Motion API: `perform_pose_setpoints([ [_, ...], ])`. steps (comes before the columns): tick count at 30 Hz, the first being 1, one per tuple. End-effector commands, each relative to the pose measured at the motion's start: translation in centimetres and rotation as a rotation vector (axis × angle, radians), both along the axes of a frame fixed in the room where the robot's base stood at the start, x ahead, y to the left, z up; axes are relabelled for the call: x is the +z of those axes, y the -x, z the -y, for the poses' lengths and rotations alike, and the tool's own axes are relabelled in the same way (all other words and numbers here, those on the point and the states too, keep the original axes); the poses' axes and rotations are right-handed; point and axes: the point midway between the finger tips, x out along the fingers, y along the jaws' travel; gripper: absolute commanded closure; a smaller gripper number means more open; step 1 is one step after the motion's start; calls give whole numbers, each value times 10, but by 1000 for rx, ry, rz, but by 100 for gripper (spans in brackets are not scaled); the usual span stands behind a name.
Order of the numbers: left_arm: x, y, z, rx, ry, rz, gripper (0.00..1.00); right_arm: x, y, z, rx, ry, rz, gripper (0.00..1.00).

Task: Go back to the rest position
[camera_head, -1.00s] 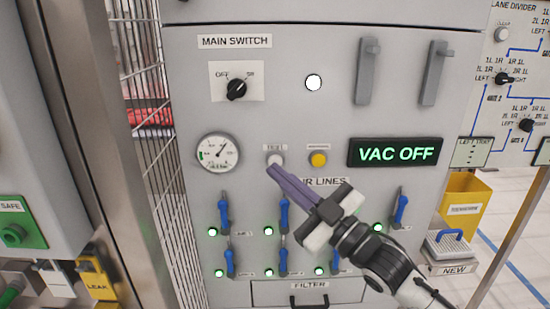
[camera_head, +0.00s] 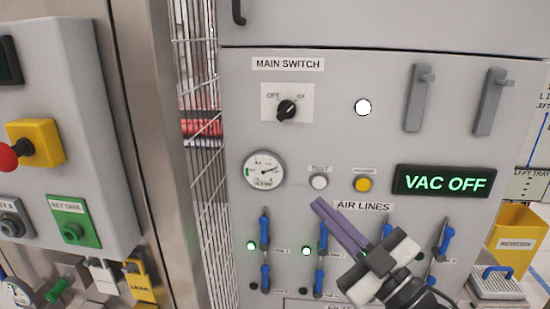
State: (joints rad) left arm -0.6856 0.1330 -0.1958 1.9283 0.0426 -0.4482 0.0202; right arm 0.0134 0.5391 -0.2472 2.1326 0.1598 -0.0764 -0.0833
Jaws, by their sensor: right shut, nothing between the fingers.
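My right gripper (camera_head: 318,204) shows in the head view, its long purple fingers shut with nothing between them. Its fingertips are in front of the grey panel (camera_head: 390,55), just below the white test button (camera_head: 319,182). They appear apart from the button, though the exact gap to the panel cannot be told. The gripper body and wrist (camera_head: 385,270) come in from the lower right and hide part of the air-line levers. My left gripper is not in view.
The panel carries a main switch (camera_head: 287,109), a gauge (camera_head: 264,170), a yellow button (camera_head: 362,184), a "VAC OFF" display (camera_head: 444,181) and blue levers (camera_head: 264,231). A red emergency button (camera_head: 8,155) is at left. A yellow bin (camera_head: 517,238) stands at right.

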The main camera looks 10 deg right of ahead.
Motion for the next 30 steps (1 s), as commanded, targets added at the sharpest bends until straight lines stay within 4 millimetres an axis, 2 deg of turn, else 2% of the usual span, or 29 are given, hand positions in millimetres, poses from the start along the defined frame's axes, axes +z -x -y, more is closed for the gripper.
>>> perform_pose_setpoints([
  [2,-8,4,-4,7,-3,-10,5,-21,0,1,-12,-11,-53,100],
  [4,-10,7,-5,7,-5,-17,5,-57,1,4,-34,-28,-141,100],
  [5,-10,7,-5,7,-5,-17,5,-76,3,5,-46,-38,-187,100],
  [8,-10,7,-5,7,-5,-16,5,-149,18,9,-93,-69,-368,100],
  [9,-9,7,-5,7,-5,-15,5,-179,27,11,-113,-80,-442,100],
  [11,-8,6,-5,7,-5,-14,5,-222,45,12,-142,-97,-553,100],
  [12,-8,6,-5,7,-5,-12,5,-250,59,12,-161,-107,-626,100],
  [15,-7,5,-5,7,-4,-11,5,-314,101,12,-209,-129,-801,100],
  [18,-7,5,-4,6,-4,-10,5,-366,146,10,-251,-146,-959,100],
  [21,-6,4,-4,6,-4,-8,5,-402,186,8,-286,-158,-1081,100],
  [24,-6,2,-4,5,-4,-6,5,-425,216,6,-309,-164,-1163,100],
  [25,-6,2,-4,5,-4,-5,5,-429,221,5,-313,-166,-1178,100],
  [30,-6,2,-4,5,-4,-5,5,-429,221,5,-313,-166,-1178,100],
])
